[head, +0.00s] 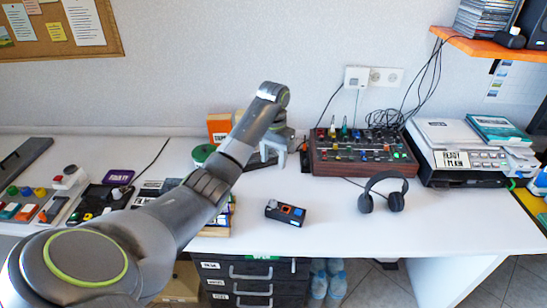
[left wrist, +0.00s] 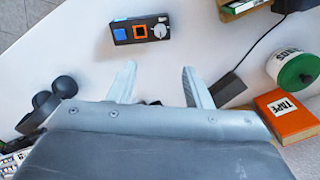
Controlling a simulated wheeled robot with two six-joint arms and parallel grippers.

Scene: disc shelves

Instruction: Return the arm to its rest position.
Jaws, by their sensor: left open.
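My left arm reaches from the lower left across the white desk (head: 330,225) in the head view, bent at the elbow. My left gripper (head: 273,157) points down over the back of the desk, left of the mixer. In the left wrist view, the two pale fingers of the gripper (left wrist: 160,86) stand wide apart. No object is held between them. My right gripper is in neither view.
A small black device (head: 285,213) lies on the desk in front of the gripper. A knobbed mixer (head: 325,166) and black headphones (head: 396,200) are to the right. An orange box (head: 217,126) and green-topped container (head: 199,154) stand left.

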